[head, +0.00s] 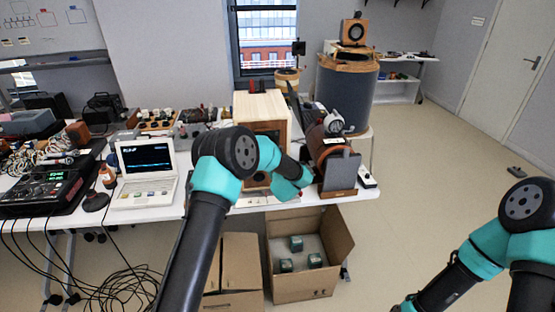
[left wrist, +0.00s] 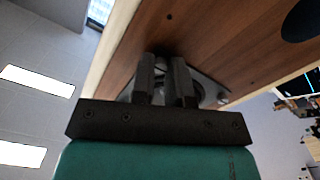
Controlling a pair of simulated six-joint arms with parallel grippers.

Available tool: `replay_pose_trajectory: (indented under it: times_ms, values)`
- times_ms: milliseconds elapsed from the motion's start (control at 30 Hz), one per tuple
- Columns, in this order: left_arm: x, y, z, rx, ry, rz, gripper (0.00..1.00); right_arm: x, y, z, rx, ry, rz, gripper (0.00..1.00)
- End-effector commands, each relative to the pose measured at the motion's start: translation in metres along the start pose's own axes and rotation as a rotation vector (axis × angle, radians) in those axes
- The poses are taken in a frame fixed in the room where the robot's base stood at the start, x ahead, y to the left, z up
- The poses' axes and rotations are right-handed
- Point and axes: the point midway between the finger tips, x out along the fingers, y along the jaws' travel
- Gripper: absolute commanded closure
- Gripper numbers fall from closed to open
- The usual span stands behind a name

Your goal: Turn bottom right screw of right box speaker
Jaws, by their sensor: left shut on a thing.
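The box speaker (head: 262,106), a pale wooden box with a brown front, stands at the table's front edge. My left arm covers much of its front in the head view, and the left fingertips are hidden there. In the left wrist view the speaker's wooden panel (left wrist: 210,45) fills the upper part. My left gripper (left wrist: 163,68) is up against this panel, in front of a grey metal plate (left wrist: 208,88), its fingers closed around a small dark part, likely the screw, mostly hidden. My right gripper is at the bottom edge of the head view (head: 405,305), cut off.
A laptop (head: 146,170) and a black mixer (head: 45,188) are left of the speaker. A brown wooden stand with a dark panel (head: 340,168) is close on its right. An open cardboard box (head: 325,270) sits below.

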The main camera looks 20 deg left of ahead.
Motion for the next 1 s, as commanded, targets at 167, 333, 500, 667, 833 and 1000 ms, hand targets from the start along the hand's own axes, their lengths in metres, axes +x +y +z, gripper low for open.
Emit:
replay_pose_trajectory:
  times_ms: [167,333,500,667,833,1000]
  values:
    - [0.0002,-0.0001,0.0003,0.041,-0.001,0.000,1.00,0.0000,0.0000,0.0000,0.000,0.000,0.000,0.57]
    - [0.0002,-0.0002,0.0003,0.052,-0.001,0.000,1.00,0.0000,0.0000,0.0000,0.000,0.000,0.000,0.57]
    - [0.0002,-0.0002,0.0003,0.051,-0.001,0.000,1.00,0.0000,0.0000,0.0000,0.000,0.000,0.000,0.57]
    - [0.0002,-0.0003,0.0003,0.050,-0.001,0.000,0.78,0.0000,0.0000,0.0000,0.000,0.000,0.000,0.57]
    - [0.0001,-0.0002,0.0001,0.050,0.000,0.000,0.61,0.0000,0.0000,0.0000,0.000,0.000,0.000,0.57]
    - [0.0001,-0.0001,0.0001,0.049,0.000,0.000,0.60,0.0000,0.0000,0.0000,0.000,0.000,0.000,0.57]
